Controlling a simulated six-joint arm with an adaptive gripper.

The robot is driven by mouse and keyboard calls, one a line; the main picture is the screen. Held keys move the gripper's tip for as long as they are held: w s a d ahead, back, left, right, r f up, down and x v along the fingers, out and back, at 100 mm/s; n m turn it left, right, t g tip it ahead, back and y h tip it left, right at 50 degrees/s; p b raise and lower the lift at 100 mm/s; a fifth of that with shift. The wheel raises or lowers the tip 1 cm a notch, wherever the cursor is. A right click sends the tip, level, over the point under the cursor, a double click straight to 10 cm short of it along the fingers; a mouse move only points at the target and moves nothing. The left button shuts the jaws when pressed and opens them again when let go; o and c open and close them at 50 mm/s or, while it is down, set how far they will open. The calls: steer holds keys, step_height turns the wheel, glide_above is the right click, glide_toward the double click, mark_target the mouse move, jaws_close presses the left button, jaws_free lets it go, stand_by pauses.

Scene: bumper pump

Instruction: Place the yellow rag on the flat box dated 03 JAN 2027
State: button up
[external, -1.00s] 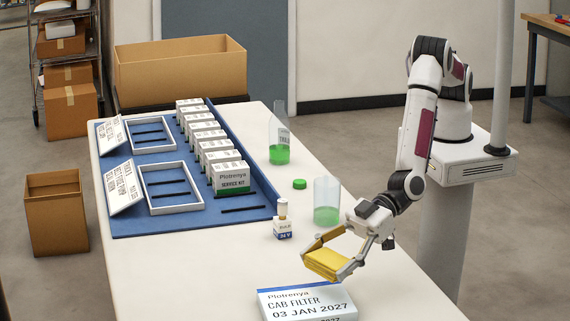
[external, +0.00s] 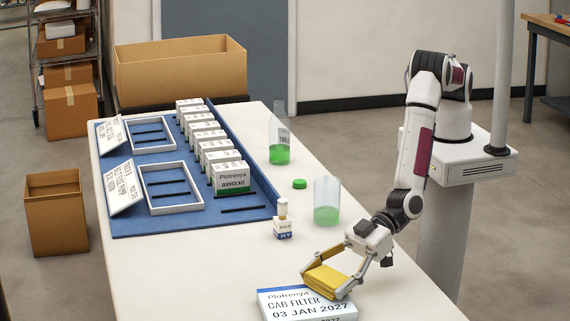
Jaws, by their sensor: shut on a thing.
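The yellow rag (external: 325,281) is a folded block between the fingers of my gripper (external: 327,283), which is shut on it. The flat box (external: 300,308), white with a blue edge, reads CAB FILTER and 03 JAN 2027 and lies at the front of the table. The rag is over the box's back right part, covering a little of its top. I cannot tell whether the rag touches the box. The box's front is cut off by the picture's lower edge.
A green cap (external: 299,184) and a flask (external: 279,146) are farther back. A blue mat (external: 160,222) holds white trays and a row of kit boxes. The table's front left is clear.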

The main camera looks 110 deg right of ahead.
steer(key=shift+f, duration=0.15)
steer(key=o, duration=1.1)
steer(key=shift+c, duration=0.2)
steer(key=v, duration=1.2)
steer(key=shift+d, duration=0.1)
stand_by(0.7)
